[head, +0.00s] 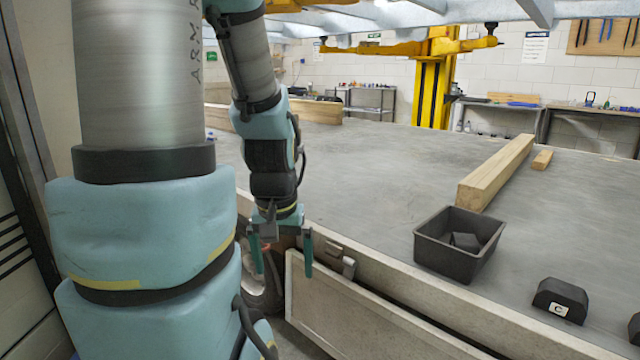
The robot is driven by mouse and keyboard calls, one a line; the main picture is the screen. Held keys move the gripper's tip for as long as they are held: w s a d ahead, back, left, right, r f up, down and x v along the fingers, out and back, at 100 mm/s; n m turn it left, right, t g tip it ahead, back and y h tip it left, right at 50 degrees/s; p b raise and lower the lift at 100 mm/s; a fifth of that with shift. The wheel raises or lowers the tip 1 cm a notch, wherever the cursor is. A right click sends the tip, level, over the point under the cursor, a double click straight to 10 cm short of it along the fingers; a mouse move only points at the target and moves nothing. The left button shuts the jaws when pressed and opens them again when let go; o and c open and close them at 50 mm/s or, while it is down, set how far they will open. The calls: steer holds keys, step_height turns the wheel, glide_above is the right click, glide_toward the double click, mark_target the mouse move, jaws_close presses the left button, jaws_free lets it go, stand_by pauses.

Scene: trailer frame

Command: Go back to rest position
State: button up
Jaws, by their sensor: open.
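My gripper (282,258) hangs at the end of my arm, left of centre in the head view. Its two fingers point down and stand apart, with nothing seen between them. It is over the near left edge of the grey trailer bed (345,170), close to the bed's side panel. My arm's large links fill the left of the view and hide what lies behind them.
A black bin (470,262) with a dark object inside stands on the bed. A black block marked C (560,300) lies right of it. A long wooden beam (497,172) and a small wood piece (542,160) lie beyond. A lowered side panel (370,315) runs along the edge.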

step_height(320, 180, up, 11)
steer(key=p, duration=0.9)
